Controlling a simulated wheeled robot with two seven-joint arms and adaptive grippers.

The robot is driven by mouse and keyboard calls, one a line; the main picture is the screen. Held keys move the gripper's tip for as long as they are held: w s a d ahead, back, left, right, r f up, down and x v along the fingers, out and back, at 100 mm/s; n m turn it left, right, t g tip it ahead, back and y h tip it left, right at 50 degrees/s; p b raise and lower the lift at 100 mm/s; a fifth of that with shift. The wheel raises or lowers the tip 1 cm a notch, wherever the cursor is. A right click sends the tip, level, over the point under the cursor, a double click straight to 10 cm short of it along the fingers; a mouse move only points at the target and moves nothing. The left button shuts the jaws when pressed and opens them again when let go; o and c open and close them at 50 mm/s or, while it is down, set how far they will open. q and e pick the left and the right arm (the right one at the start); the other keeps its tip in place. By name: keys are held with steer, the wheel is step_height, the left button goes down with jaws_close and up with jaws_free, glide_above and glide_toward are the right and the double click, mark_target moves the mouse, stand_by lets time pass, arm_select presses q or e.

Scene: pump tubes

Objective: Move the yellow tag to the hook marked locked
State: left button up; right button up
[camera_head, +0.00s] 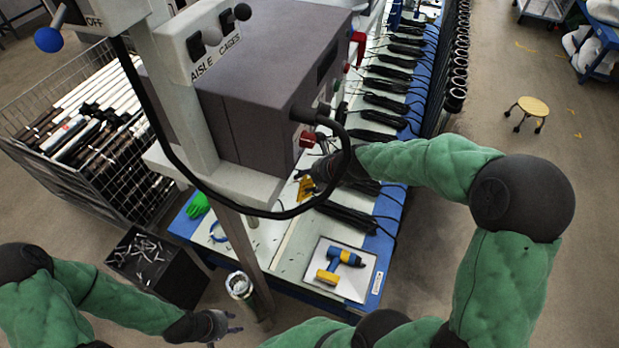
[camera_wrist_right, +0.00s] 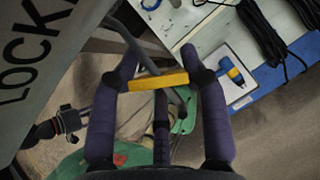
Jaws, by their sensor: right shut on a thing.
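The yellow tag (camera_wrist_right: 157,81) is a flat yellow piece held across the fingertips of my right gripper (camera_wrist_right: 163,82) in the right wrist view. In the head view my right gripper (camera_head: 318,178) is by the front of the grey machine box, with the tag (camera_head: 305,187) beside it. A grey panel (camera_wrist_right: 35,85) with large letters starting "LOCK" is at the left of the wrist view. A grey bent rod (camera_wrist_right: 128,42) runs down toward the tag; I cannot tell whether they touch. My left gripper (camera_head: 222,328) is low at the left, away from the tag; its finger opening is unclear.
The grey machine box (camera_head: 255,90) and its white post (camera_head: 185,90) stand above the bench. A black cable loops near my right gripper. A blue and yellow power tool (camera_head: 338,262) lies on the bench. A wire cage (camera_head: 75,150) and dark bin (camera_head: 150,268) are at left.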

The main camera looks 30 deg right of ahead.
stand_by(0.4)
steer(key=o, duration=1.2)
steer(key=shift+r, duration=0.1)
steer(key=v, duration=1.2)
steer(key=shift+s+d, duration=0.1)
